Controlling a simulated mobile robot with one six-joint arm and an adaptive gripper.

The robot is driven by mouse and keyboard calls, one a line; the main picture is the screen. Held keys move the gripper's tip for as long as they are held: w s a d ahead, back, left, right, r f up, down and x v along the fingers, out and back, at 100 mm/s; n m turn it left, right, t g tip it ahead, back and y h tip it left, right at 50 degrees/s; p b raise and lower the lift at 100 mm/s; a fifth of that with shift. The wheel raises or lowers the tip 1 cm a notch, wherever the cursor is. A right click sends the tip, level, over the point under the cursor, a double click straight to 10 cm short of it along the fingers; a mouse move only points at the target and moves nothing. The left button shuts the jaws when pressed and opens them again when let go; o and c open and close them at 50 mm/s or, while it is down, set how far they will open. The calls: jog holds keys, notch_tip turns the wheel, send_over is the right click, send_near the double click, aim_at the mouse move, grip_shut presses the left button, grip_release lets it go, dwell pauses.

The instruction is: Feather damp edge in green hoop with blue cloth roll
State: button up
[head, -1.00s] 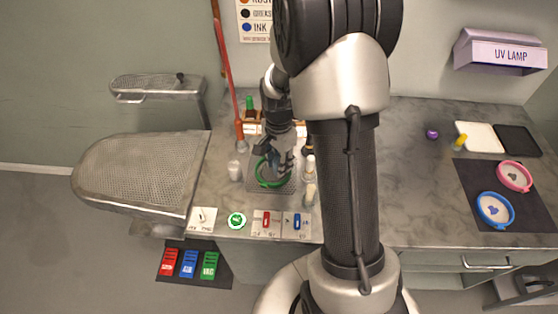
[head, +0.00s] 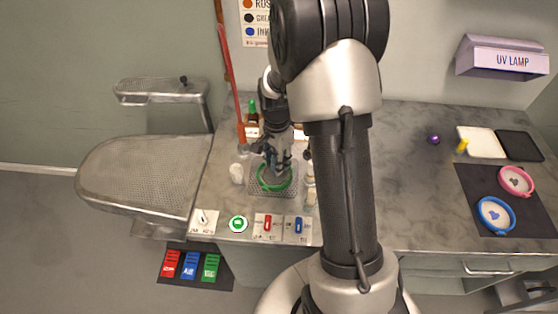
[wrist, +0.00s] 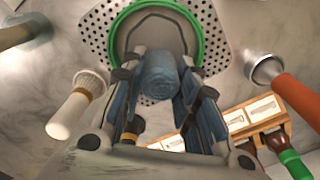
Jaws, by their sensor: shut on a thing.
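The green hoop (head: 262,184) lies on the perforated metal plate (head: 286,192) on the counter. In the wrist view the hoop (wrist: 201,40) rings grey fabric (wrist: 152,35) at the top. My gripper (head: 275,170) is over the hoop, and in the wrist view its fingers (wrist: 160,92) are shut on the blue cloth roll (wrist: 158,72). The roll's end overlaps the fabric near the hoop's inner edge. I cannot tell whether it touches the fabric. In the head view the roll is hidden by my gripper, and any damp edge is not clear.
A white-bristled brush (wrist: 77,104) lies left of the roll, and an orange-handled tool (wrist: 292,92) is at right. A wooden rack with bottles (wrist: 258,125) stands close by. Blue (head: 495,215) and pink (head: 515,181) hoops lie on a dark mat at far right.

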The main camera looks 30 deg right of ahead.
jog(key=shift+w+a, duration=0.35)
jog(key=shift+a, duration=0.25)
jog(key=shift+a+r, duration=0.15)
jog(key=shift+a, duration=0.4)
jog(key=shift+s, duration=0.1)
jog(key=shift+a, duration=0.1)
jog(key=shift+s+a, duration=0.3)
jog(key=shift+s, duration=0.05)
jog(key=shift+s+a+f, duration=0.15)
jog(key=shift+s+f, duration=0.1)
jog(key=shift+s, duration=0.3)
jog(key=shift+s+d, duration=0.2)
jog(key=shift+s, duration=0.55)
jog(key=shift+r, duration=0.1)
jog(key=shift+d, duration=0.1)
